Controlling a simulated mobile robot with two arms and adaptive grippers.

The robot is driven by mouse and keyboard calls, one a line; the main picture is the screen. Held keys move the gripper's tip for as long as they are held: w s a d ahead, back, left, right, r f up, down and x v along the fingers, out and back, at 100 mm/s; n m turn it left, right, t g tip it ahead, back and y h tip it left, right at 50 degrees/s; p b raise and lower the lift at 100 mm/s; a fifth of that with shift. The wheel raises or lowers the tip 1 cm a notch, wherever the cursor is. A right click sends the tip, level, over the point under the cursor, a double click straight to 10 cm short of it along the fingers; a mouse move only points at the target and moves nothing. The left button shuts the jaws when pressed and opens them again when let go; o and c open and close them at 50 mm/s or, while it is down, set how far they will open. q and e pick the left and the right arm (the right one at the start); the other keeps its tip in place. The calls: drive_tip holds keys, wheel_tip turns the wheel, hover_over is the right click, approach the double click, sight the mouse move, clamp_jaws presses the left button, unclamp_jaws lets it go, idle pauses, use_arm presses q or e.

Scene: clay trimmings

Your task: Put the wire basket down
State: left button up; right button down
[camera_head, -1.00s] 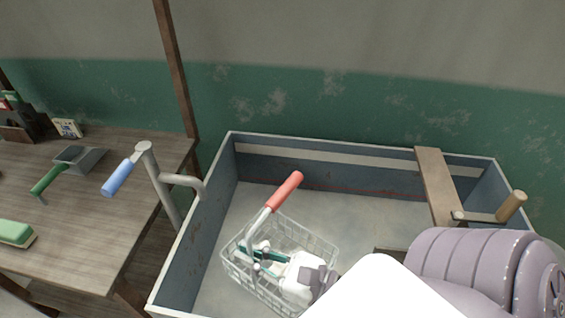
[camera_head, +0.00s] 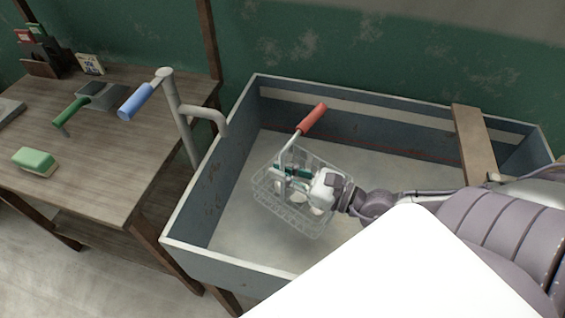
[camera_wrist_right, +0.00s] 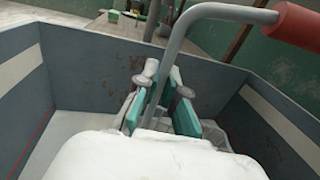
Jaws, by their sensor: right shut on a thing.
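The wire basket (camera_head: 262,190) is a pale mesh basket inside the blue-grey trough (camera_head: 190,250). A bent grey bar with a red grip (camera_head: 313,118) rises from it. My right gripper (camera_head: 284,176) reaches in from the right, over the basket. In the right wrist view its teal-padded fingers (camera_wrist_right: 158,102) are shut on the grey bar (camera_wrist_right: 172,60), with the red grip (camera_wrist_right: 298,24) up at the right. The mesh hardly shows in that view. I cannot tell whether the basket's underside touches the trough floor. My left gripper is not in view.
Much of the trough floor is bare.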

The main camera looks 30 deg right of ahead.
sight(282, 201)
drive_tip(key=shift+f+b, duration=0.4)
drive_tip(key=shift+f, duration=1.35)
drive_tip(key=c, duration=1.7)
unclamp_jaws()
drive_tip(key=shift+f, duration=0.2)
drive_tip(key=o, duration=0.4)
drive_tip(key=shift+s+r, duration=0.1)
drive_tip(key=shift+r, duration=0.05)
drive_tip(key=p+v, duration=0.1)
drive_tip(key=v, duration=0.6)
drive_tip(key=shift+s+d, duration=0.1)
drive_tip(key=shift+s, duration=0.1)
